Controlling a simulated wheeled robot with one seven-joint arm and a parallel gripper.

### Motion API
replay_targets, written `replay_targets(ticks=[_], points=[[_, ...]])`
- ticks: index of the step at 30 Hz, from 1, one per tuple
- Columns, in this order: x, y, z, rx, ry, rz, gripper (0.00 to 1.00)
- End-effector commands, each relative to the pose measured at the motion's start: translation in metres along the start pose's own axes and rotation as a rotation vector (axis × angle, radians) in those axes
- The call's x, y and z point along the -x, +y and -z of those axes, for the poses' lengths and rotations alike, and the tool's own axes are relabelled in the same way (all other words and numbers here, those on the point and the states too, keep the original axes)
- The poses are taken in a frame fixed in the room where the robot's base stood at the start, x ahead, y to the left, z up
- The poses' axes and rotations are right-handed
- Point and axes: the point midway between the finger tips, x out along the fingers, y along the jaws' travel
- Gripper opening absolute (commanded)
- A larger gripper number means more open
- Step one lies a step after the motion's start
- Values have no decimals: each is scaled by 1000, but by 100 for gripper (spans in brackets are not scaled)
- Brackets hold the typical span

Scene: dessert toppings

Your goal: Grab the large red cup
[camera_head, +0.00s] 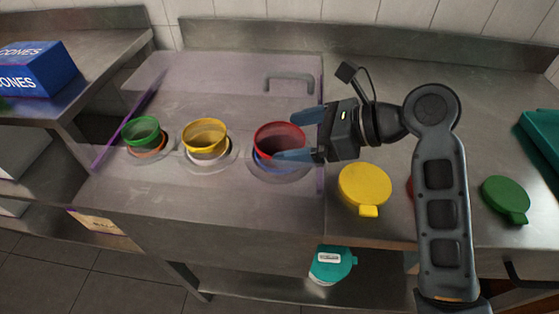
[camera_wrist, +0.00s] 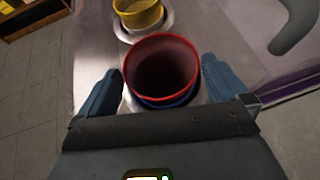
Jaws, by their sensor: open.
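The large red cup (camera_head: 280,139) is the rightmost of three cups in the steel counter. A blue rim shows just under it, and its inside is dark and looks empty. My gripper (camera_head: 292,136) reaches in from the right, with its blue fingers open. In the head view one finger is on the far side of the cup and one on the near side. In the wrist view the red cup (camera_wrist: 163,70) stands between the two fingers, with small gaps showing on both sides.
A yellow cup (camera_head: 205,136) and a green cup (camera_head: 141,131) stand to the left in their own holes. A clear cover with a handle (camera_head: 290,82) lies behind the cups. A yellow lid (camera_head: 364,187) and a green lid (camera_head: 505,198) lie to the right.

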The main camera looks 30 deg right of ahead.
Motion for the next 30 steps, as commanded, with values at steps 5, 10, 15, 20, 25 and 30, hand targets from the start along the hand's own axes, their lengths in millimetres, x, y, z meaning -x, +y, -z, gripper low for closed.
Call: replay_targets(ticks=[5, 10, 15, 20, 25, 30], points=[[-14, 0, 0, 0, 1, 0, 100], [-14, 0, 0, 0, 1, 1, 100], [-14, 0, 0, 0, 1, 1, 88], [-14, 0, 0, 1, 1, 1, 73], [-14, 0, 0, 1, 0, 1, 57], [-14, 0, 0, 1, 0, 1, 50]])
